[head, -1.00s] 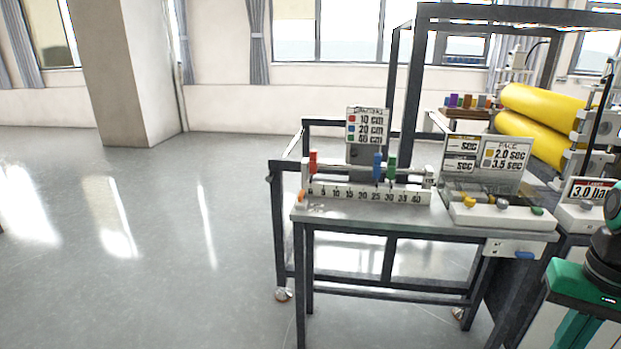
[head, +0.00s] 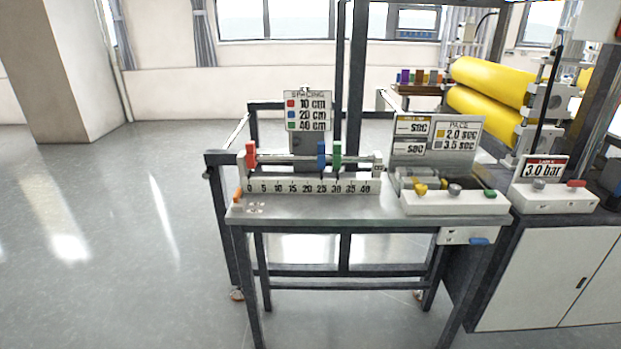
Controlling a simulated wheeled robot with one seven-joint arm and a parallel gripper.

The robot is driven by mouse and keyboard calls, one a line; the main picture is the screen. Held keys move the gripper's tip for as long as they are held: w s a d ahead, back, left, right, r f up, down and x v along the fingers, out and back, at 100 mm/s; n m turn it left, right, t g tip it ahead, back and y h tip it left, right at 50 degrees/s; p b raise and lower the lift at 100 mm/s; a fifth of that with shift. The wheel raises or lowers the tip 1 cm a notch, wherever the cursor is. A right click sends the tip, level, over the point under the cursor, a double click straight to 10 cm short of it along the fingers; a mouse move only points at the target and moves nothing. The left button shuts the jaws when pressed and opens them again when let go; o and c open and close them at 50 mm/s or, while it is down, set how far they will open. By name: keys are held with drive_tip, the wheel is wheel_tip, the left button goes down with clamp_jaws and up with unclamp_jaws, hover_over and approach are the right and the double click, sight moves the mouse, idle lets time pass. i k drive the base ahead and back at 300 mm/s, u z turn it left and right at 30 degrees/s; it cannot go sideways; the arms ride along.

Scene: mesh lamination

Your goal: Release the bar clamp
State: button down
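A white ruler bar (head: 310,187) marked 0 to 40 lies on the grey table (head: 385,206). Above it runs a rail with a red slider (head: 251,155) near 0, a blue slider (head: 322,158) near 25 and a green slider (head: 337,155) near 30. A small orange piece (head: 238,195) sits at the bar's left end. A white box with a blue handle (head: 479,241) is on the table's front right edge. I cannot tell which part is the bar clamp or whether it is locked. My gripper is not in view.
A white box with yellow, grey and green knobs (head: 453,203) stands on the table's right. A pressure box (head: 553,199) reading 3.0 bar is farther right, on a cabinet (head: 535,285). Yellow rollers (head: 490,82) are behind. The floor (head: 110,250) at left is clear.

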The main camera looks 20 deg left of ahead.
sight(235, 198)
drive_tip(key=z, duration=0.85)
drive_tip(key=i, duration=0.9)
drive_tip(key=u, duration=2.75)
drive_tip(key=i, duration=1)
drive_tip(key=z, duration=0.05)
